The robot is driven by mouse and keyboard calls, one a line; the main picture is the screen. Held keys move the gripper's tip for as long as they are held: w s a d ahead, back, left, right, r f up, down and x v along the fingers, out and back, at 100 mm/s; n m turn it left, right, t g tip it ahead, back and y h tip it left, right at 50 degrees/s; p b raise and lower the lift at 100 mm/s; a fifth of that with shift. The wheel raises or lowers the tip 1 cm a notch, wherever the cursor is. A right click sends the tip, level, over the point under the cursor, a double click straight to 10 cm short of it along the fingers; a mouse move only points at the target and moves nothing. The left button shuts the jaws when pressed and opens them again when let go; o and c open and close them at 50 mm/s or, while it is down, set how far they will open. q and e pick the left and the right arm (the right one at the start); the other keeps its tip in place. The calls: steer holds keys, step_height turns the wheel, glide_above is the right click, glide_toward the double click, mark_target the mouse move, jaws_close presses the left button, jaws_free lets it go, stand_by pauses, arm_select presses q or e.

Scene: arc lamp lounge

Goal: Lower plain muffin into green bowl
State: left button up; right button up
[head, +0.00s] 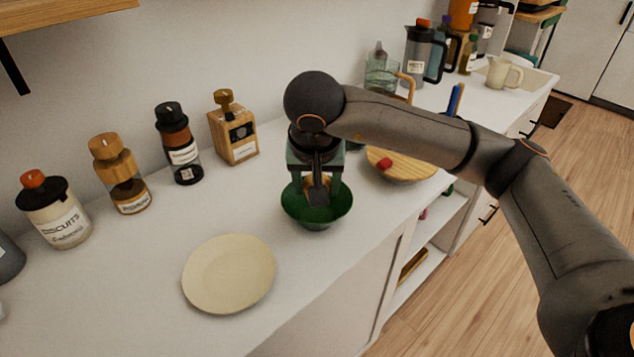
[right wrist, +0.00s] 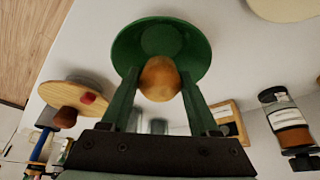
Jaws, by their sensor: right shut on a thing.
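The green bowl (head: 318,213) stands on the white counter near its front edge, and it also shows in the right wrist view (right wrist: 200,45). My right gripper (head: 319,188) points down over the bowl. It is shut on the plain muffin (right wrist: 160,79), a tan, rounded thing between the two fingers in the right wrist view. In the head view the muffin is mostly hidden by the gripper, at or just above the bowl's rim; I cannot tell whether it touches the bowl. My left gripper is not in view.
A cream plate (head: 229,273) lies left of the bowl. A round wooden board (head: 405,170) with a small red thing (head: 385,163) is close on the right. Jars and a wooden grinder (head: 234,132) line the wall. The counter between plate and jars is clear.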

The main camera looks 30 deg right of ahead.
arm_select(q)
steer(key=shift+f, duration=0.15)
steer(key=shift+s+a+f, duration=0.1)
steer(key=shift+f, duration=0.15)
arm_select(e)
steer(key=shift+f, duration=0.15)
arm_select(q)
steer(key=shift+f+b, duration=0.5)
steer(key=shift+b, duration=0.15)
arm_select(e)
steer(key=shift+f, duration=0.6)
